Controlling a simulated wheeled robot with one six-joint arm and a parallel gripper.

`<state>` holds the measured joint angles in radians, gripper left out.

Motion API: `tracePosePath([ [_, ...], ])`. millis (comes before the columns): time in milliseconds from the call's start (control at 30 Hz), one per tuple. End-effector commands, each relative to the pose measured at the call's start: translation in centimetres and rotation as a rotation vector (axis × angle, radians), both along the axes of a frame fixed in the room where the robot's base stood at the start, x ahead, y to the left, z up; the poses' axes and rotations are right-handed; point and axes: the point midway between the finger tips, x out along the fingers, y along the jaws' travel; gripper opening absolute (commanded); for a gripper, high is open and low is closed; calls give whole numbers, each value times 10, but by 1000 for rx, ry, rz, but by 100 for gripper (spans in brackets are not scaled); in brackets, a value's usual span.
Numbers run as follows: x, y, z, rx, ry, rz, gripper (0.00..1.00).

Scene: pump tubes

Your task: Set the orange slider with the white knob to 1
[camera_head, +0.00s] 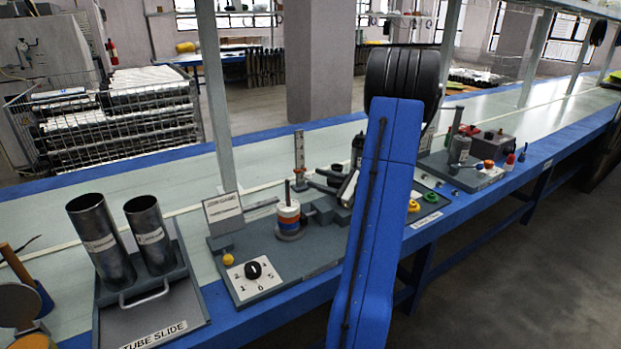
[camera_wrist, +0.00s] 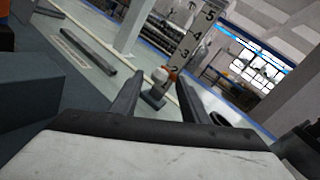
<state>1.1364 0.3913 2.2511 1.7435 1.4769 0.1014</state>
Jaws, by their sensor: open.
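The upright scale (camera_wrist: 194,42) with numbers 5, 4, 3 and 2 shows tilted in the wrist view; it stands behind the station in the head view (camera_head: 299,152). The orange slider (camera_wrist: 172,74) is low on the scale, just below the 2; its exact reading is unclear. Its white knob (camera_wrist: 160,74) faces my gripper. My gripper (camera_wrist: 160,80) is open, with the knob appearing between its two dark fingers, a little beyond the tips; contact is not visible. In the head view, my gripper (camera_head: 322,181) is partly hidden by my blue arm.
A ring stack (camera_head: 288,216) and a white sign (camera_head: 222,208) stand left of my gripper. A rotary dial (camera_head: 253,270) lies in front. Two metal tubes (camera_head: 101,240) stand farther left. A grey block (camera_wrist: 40,92) sits close left in the wrist view.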

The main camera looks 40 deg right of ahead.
Motion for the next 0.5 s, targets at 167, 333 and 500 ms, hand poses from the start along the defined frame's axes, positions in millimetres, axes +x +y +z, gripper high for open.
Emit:
tracePosePath([
  [167,-32,-8,0,0,0,-2,42],
  [333,-60,-15,0,0,0,-2,42],
  [500,-88,-21,0,1,0,0,42],
])
